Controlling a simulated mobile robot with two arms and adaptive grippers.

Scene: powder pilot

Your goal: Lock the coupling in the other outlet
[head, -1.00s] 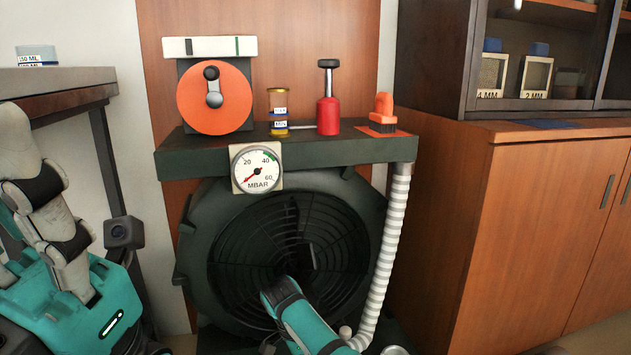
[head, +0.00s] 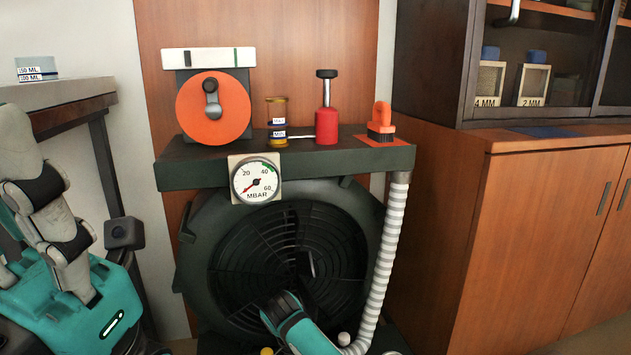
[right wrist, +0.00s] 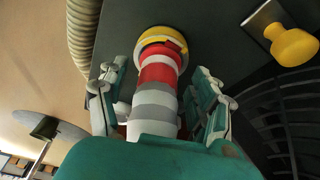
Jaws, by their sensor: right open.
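In the right wrist view a coupling with red, white and grey bands (right wrist: 157,98) points at a yellow-ringed outlet (right wrist: 158,36) on a dark panel. Its red end meets the ring; I cannot tell whether it is locked. My right gripper (right wrist: 160,78) is open, with one finger on each side of the coupling. A second yellow fitting (right wrist: 294,46) sits on the panel to the right. In the head view my right arm reaches low in front of the fan grille, and its fingers are hidden. My left gripper is not in view.
A ribbed pale hose (head: 388,262) runs down the right of the fan housing (head: 205,250); it also shows in the wrist view (right wrist: 84,35). A pressure gauge (head: 255,180) reads near zero. An orange wheel (head: 214,120) and a red pump bottle (head: 327,125) stand on the shelf above.

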